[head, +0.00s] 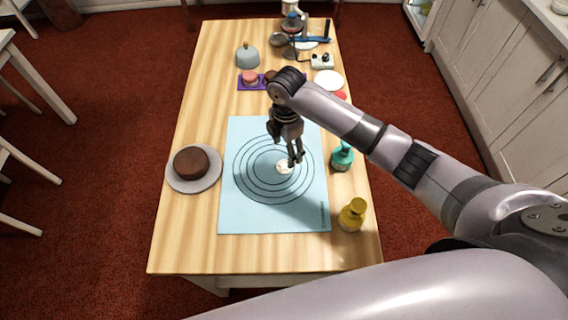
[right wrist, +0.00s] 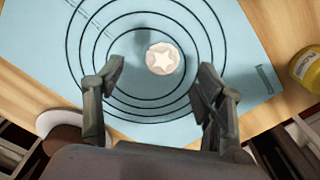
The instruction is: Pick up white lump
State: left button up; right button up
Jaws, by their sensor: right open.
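The white lump (head: 284,168) lies on the light blue mat (head: 240,215), near the middle of its printed rings. In the right wrist view the white lump (right wrist: 162,59) is round with a star shape on top. My right gripper (head: 296,161) is above the mat, over the lump's right side in the head view, and partly covers it. In the right wrist view the fingers of my right gripper (right wrist: 162,72) are spread apart with nothing between them, and the lump appears just ahead of their tips. My left gripper is not in view.
A brown cake (head: 191,163) on a grey turntable stands left of the mat. A teal bottle (head: 342,157) and a yellow bottle (head: 352,215) stand along the right. The front table strip is clear.

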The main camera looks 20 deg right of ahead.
aim_at(285, 165)
jog(key=shift+s+f, duration=0.1)
jog(key=shift+f, duration=0.1)
jog(key=shift+s+f, duration=0.1)
jog(key=shift+f, duration=0.15)
jog(key=f, duration=0.1)
jog(key=f+p, duration=0.1)
jog(key=f, duration=0.1)
jog(key=shift+s+a+f+p, duration=0.2)
jog(key=shift+s+f+p, duration=0.05)
jog(key=shift+f+p, duration=0.1)
jog(key=shift+f, duration=0.5)
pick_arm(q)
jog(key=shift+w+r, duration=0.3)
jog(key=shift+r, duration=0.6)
pick_arm(e)
jog(key=c, duration=1)
jog(key=shift+r, duration=0.15)
